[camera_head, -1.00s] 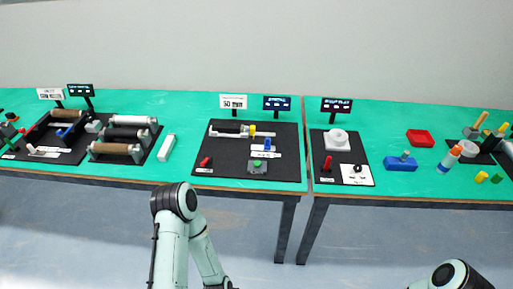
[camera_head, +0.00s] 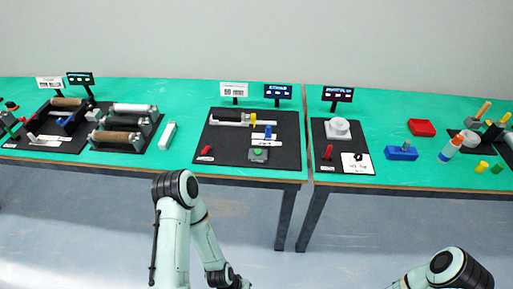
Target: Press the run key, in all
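A green round key (camera_head: 258,151) sits on a grey block at the front of the middle black board (camera_head: 228,150); I cannot read whether it is the run key. The same board carries a small conveyor with a white bar (camera_head: 231,120), a yellow piece (camera_head: 253,119), a blue piece (camera_head: 268,131) and a red handle (camera_head: 206,150). A white label sign (camera_head: 234,90) and a dark display (camera_head: 278,92) stand behind it. Both my arms show low in the view, short of the table. My left and right grippers are out of view.
The right board (camera_head: 345,164) holds a white round part (camera_head: 338,128) and a red handle (camera_head: 328,152). A blue block (camera_head: 401,152) and red tray (camera_head: 421,128) lie further right. The left board (camera_head: 150,140) holds rollers.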

